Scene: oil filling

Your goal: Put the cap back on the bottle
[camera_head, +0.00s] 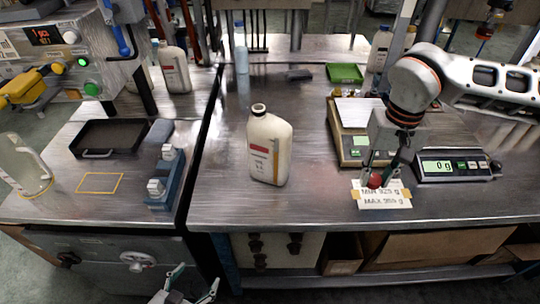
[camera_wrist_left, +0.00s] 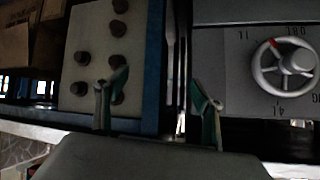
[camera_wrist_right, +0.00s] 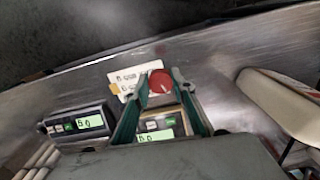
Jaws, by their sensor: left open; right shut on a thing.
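A white bottle (camera_head: 269,150) with a red and yellow label stands upright on the steel table, left of its middle. Its neck is open at the top, with no cap on it. The red cap (camera_head: 375,181) is between the fingertips of my right gripper (camera_head: 379,178), low over the printed weight label. The right wrist view also shows the cap (camera_wrist_right: 160,80) between the tips of the shut fingers. A white bottle body (camera_wrist_right: 285,105) shows at that view's right edge. My left gripper (camera_head: 190,292) is open and empty below the table's front edge.
A scale (camera_head: 455,166) reading 0 g stands right of the right gripper. Another scale (camera_head: 353,145) is behind it. The printed label (camera_head: 381,198) lies near the front edge. Table around the bottle is clear. A dark tray (camera_head: 108,138) is on the left bench.

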